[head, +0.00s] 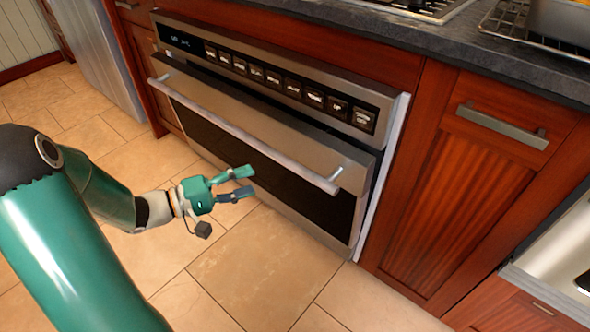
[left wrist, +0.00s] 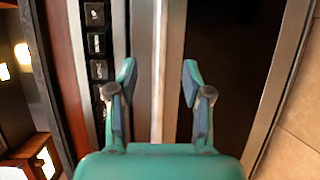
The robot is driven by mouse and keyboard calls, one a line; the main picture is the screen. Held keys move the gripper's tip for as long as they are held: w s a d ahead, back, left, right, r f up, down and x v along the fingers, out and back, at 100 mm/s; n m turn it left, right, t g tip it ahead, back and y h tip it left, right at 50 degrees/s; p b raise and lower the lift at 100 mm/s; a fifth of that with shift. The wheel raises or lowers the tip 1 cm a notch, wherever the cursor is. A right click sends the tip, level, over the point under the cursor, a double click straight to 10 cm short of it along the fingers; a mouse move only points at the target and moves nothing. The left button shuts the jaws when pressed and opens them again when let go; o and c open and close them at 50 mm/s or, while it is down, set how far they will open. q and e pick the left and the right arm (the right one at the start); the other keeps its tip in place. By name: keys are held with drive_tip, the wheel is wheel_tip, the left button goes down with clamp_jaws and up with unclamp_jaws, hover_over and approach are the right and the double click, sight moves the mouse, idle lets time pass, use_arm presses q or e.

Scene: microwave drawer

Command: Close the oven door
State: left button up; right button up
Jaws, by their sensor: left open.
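The oven door (head: 290,178) is the steel front with a dark window, on the drawer oven under the counter. It stands slightly out from the frame, with a dark gap along its top edge. Its long bar handle (head: 245,137) runs across the upper part. My left gripper (head: 245,182) is open and empty in front of the door, below the handle in the head view. In the left wrist view the open fingers (left wrist: 160,85) point at the door, with the light handle bar (left wrist: 159,60) showing between them. I cannot tell if they touch it. My right gripper is not in view.
The control panel (head: 262,72) with several dark buttons is above the door. A wooden cabinet (head: 465,190) with a metal handle stands to the right. A dark counter (head: 400,40) runs above, with a cooktop and a rack. The tiled floor (head: 235,275) in front is clear.

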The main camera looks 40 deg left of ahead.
sight(291, 169)
use_arm(q)
drive_tip(key=b+x, duration=0.2)
drive_tip(key=x, duration=1.1)
drive_tip(key=shift+f, duration=0.15)
clamp_jaws()
